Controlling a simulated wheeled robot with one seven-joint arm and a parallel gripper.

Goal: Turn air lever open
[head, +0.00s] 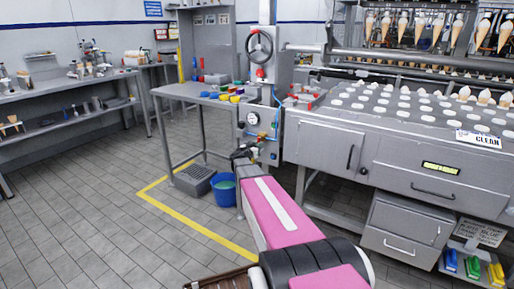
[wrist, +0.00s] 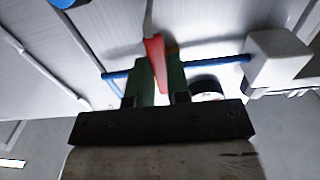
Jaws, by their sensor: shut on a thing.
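In the wrist view a red lever (wrist: 156,58), which I take to be the air lever, stands between the green fingers of my gripper (wrist: 160,78). My gripper is shut on it, and the fingers hide part of its sides. Blue tubes (wrist: 215,60) run out to the left and right behind the fingers. In the head view my gripper (head: 243,152) is at the valve panel below a round gauge (head: 253,118). The lever cannot be made out there, and its exact angle is unclear.
A large cone machine (head: 330,145) stands right of my arm. A metal table (head: 190,91) with coloured items is to the left. A blue bucket (head: 223,190) and a grey crate (head: 195,179) sit on the floor by the panel. The tiled floor at left is clear.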

